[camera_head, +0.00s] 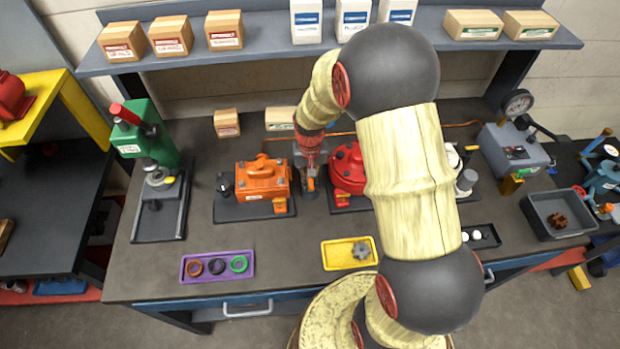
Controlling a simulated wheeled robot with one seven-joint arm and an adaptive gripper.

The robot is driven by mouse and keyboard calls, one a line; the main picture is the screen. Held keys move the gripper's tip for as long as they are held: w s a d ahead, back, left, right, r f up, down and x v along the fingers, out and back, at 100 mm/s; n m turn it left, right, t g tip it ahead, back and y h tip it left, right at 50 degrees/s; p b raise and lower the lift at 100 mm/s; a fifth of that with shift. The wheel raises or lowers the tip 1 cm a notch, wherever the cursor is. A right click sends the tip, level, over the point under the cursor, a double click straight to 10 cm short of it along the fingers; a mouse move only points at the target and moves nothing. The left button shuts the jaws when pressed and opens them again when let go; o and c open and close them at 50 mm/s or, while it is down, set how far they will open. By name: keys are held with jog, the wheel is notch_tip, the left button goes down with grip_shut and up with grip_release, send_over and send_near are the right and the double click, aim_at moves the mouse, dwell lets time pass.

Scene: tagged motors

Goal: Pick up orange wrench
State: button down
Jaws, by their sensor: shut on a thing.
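My gripper (310,180) points down between the orange motor (262,180) and the red motor (347,170) on the workbench. It is shut on a small orange piece, which I take for the orange wrench (311,184). Only a little of it shows between the fingertips, and its full shape is hidden. I cannot tell whether it touches the bench top. My arm hides the right side of the red motor.
A green press (148,140) stands at the left. A purple tray (217,266) with rings and a yellow tray (349,253) with a gear lie in front. A grey bin (556,214) and a gauge device (515,145) are at the right. A shelf (270,55) with boxes spans the back.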

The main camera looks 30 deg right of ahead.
jog(key=shift+r, duration=0.1)
dwell(0.7)
jog(key=shift+r, duration=0.4)
notch_tip(320, 180, up, 2)
jog(key=shift+w+r, duration=0.1)
jog(key=s+r, duration=0.1)
jog(key=r, duration=0.1)
jog(key=s+a+r, duration=0.1)
jog(key=s+a+r+p, duration=0.1)
jog(key=s+r, duration=0.1)
jog(key=shift+s+r, duration=0.1)
jog(key=shift+r, duration=0.25)
jog(key=s+a+r, duration=0.4)
jog(key=s, duration=0.4)
jog(key=shift+s+a+p, duration=0.2)
jog(key=shift+s+p, duration=0.05)
jog(key=shift+p, duration=0.15)
jog(key=shift+r, duration=0.1)
jog(key=c, duration=2.4)
grip_release()
grip_shut()
